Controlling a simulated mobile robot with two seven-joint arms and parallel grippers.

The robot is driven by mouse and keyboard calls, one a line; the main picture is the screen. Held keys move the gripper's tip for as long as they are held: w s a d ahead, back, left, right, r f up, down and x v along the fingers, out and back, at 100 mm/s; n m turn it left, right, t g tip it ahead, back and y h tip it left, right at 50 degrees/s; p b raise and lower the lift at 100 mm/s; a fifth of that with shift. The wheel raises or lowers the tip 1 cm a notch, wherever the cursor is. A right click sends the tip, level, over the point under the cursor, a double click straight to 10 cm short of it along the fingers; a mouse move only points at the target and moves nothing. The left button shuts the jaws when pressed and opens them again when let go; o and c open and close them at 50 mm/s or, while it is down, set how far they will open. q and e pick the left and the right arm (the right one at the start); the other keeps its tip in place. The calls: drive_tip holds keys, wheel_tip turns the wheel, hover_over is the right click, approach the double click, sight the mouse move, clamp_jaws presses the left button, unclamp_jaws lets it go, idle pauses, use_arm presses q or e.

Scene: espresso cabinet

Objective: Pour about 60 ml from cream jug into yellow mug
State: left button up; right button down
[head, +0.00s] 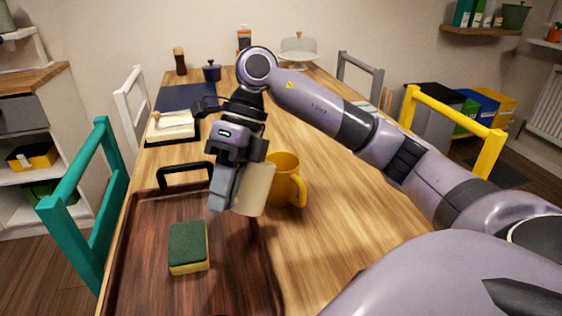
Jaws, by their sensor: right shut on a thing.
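The yellow mug (288,178) stands upright on the wooden table, its handle toward the right front. The cream jug (257,188) is a plain cream-coloured vessel in my right gripper (226,192), which is shut on it. The jug is slightly tilted and hangs just left of and in front of the mug, hiding part of the mug's left side. I cannot tell whether the two touch. The jug's opening and contents are not visible. My left gripper is not in view.
A dark wooden tray (140,255) with a black handle lies at the front left, with a green and yellow sponge (189,247) on it. A butter-like block on a dark board (172,128) lies farther back. The table right of the mug (345,220) is clear. Chairs flank the table.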

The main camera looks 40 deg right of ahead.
drive_tip(key=shift+w+d+r+y+b, duration=0.15)
drive_tip(key=shift+d+y+b, duration=0.25)
drive_tip(key=shift+d, duration=0.1)
idle(0.8)
drive_tip(key=shift+w+d+r+g+y, duration=0.1)
drive_tip(key=shift+d+r+g+y, duration=0.25)
drive_tip(key=shift+r+y, duration=0.3)
drive_tip(key=shift+w+d+r+g+y, duration=0.15)
drive_tip(key=shift+d+r+y, duration=0.25)
drive_tip(key=shift+r+y, duration=0.25)
idle(2.1)
